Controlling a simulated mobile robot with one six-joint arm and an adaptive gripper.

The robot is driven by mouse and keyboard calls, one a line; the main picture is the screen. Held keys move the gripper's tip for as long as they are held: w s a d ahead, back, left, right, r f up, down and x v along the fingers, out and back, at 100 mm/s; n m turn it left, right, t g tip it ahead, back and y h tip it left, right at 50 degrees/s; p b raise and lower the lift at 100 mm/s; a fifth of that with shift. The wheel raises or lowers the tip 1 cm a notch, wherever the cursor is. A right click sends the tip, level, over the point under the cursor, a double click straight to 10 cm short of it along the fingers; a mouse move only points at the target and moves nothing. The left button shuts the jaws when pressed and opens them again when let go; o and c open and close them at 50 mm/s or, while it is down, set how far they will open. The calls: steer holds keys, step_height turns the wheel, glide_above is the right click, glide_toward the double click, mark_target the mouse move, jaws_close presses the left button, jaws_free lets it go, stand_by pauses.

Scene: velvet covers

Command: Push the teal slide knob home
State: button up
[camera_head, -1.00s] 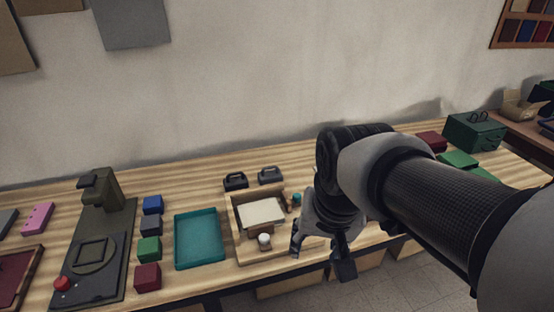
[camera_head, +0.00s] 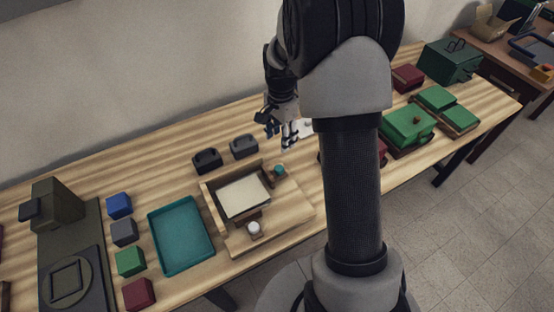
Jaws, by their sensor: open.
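The teal slide knob (camera_head: 279,169) sits on a small brown block at the right side of the wooden fixture (camera_head: 292,213). A cream pad (camera_head: 243,196) lies in the fixture, and a white knob (camera_head: 254,228) stands on a brown block at its front. My gripper (camera_head: 281,134) is open and empty, fingers pointing down. In the picture it is above and behind the teal knob, apart from it. My arm covers part of the bench to the right of the fixture.
Two dark handled weights (camera_head: 244,146) stand behind the fixture. A teal tray (camera_head: 181,240) is to its left, with several coloured blocks (camera_head: 130,262) beyond. Green boxes (camera_head: 408,128) stand to the right. Bare bench lies behind the weights.

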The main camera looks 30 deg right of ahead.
mark_target(279, 168)
step_height(279, 168, down, 15)
steer(key=b, duration=0.3)
steer(key=shift+w+r, duration=0.1)
steer(key=shift+c, duration=0.4)
jaws_close()
steer(key=shift+a, duration=0.1)
